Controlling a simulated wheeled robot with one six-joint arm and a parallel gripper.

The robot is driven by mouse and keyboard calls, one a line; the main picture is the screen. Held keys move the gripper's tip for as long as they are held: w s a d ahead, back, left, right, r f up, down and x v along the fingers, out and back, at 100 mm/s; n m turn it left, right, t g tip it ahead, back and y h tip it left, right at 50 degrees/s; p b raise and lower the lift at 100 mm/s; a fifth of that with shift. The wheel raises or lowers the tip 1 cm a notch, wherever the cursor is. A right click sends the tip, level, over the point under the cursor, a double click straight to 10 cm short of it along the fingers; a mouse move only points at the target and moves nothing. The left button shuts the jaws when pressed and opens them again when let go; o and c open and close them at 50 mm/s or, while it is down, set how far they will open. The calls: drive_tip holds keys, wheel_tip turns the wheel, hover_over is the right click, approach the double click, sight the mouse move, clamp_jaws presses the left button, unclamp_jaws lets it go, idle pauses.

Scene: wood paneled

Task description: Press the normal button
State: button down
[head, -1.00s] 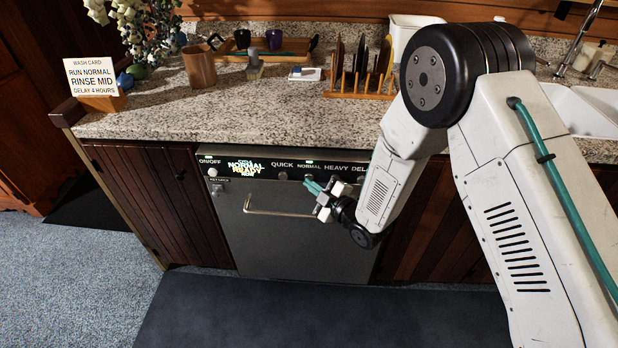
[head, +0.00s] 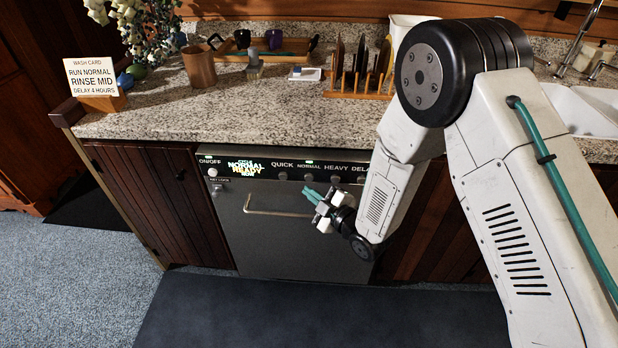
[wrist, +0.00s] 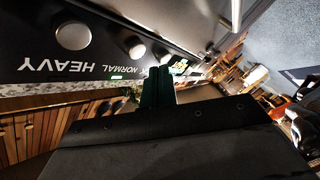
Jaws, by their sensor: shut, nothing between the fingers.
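The dishwasher (head: 290,245) has a black control panel with round knob-like buttons under printed labels. The normal button (head: 308,178) sits under the word NORMAL, just above my fingertips in the head view; it also shows in the wrist view (wrist: 134,47). A small green light glows by the NORMAL label. My gripper (head: 310,193) has teal fingers, shut and empty, in front of the panel. The fingers also show in the wrist view (wrist: 158,75), and appear apart from the button.
The heavy button (wrist: 73,35) is beside the normal one. A towel-bar handle (head: 280,212) crosses the door below the panel. The granite counter (head: 240,115) overhangs above, with a wash card (head: 90,75) reading RUN NORMAL. A dark mat (head: 260,315) lies on the floor in front.

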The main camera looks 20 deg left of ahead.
drive_tip(key=shift+s+d, duration=0.2)
drive_tip(key=shift+s, duration=0.6)
drive_tip(key=shift+s+d, duration=0.2)
drive_tip(key=shift+s, duration=0.55)
drive_tip(key=shift+s+d, duration=0.2)
drive_tip(key=shift+s, duration=0.6)
drive_tip(key=s+d+f+m+g+h, duration=0.2)
drive_tip(key=d+f+m+g+h, duration=0.15)
drive_tip(key=f+h, duration=0.4)
drive_tip(key=d+m+h, duration=0.2)
drive_tip(key=d+m, duration=0.1)
drive_tip(key=d, duration=0.4)
drive_tip(key=s+d+r+m+g+h, duration=0.25)
drive_tip(key=d+r+m+h, duration=0.25)
drive_tip(key=d+r, duration=0.75)
drive_tip(key=s+d+r+m, duration=0.5)
drive_tip(key=s+d+r, duration=0.4)
drive_tip(key=r, duration=0.4)
drive_tip(key=s+d+r+m+g, duration=0.1)
drive_tip(key=s+d+r+m, duration=0.4)
drive_tip(key=s+d+r, duration=0.5)
wheel_tip(320, 180, up, 3)
drive_tip(key=shift+d+f, duration=0.1)
drive_tip(key=shift+d, duration=0.4)
